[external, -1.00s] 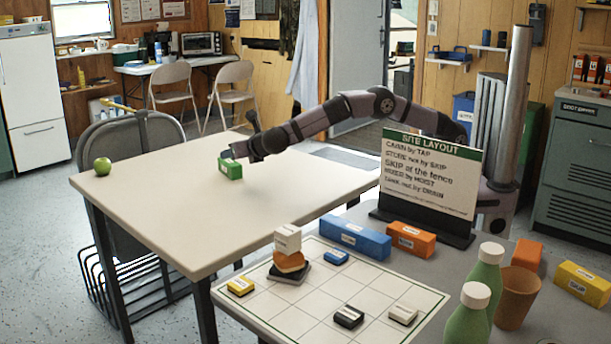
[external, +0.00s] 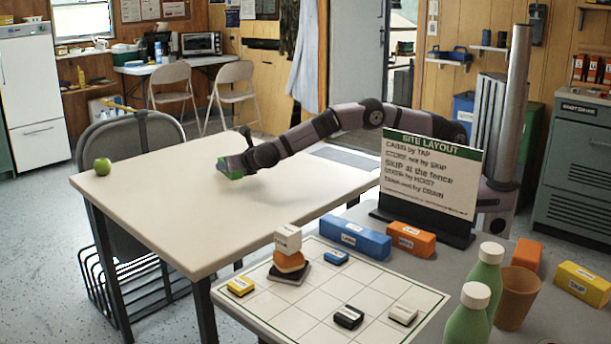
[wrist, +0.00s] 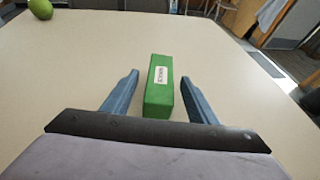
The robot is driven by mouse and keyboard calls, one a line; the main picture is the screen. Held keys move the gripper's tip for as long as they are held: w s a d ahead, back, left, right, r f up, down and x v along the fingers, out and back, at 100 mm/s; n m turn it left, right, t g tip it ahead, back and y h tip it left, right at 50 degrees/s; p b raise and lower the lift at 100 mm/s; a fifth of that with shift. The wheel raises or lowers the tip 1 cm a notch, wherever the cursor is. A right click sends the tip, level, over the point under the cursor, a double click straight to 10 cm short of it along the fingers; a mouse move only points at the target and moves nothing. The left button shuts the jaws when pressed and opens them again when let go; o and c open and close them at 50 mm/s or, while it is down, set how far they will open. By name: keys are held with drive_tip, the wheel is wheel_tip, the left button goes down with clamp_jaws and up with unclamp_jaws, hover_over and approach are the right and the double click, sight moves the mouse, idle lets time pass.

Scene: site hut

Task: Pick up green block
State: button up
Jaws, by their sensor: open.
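The green block (wrist: 159,88) with a white label lies on the pale table, between the two blue-grey fingers of my gripper (wrist: 160,95) in the wrist view. The fingers are open, with a gap visible on each side of the block. In the external view the green block (external: 232,168) shows partly, at the end of my gripper (external: 230,172), which hides some of it. The gripper is low over the table's far half.
A green apple (external: 103,166) sits at the table's left corner. The rest of the pale table (external: 190,225) is clear. A site layout sign (external: 428,180), a gridded board (external: 300,318) with small blocks and green bottles (external: 485,270) stand on the nearer grey table.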

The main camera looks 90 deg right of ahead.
drive_tip(key=shift+x, duration=1.25)
drive_tip(key=shift+r, duration=0.1)
drive_tip(key=c, duration=1.2)
drive_tip(key=shift+r, duration=0.1)
wheel_tip(320, 180, up, 10)
drive_tip(key=shift+f+p, duration=0.1)
drive_tip(key=shift+p, duration=0.3)
drive_tip(key=shift+a, duration=0.1)
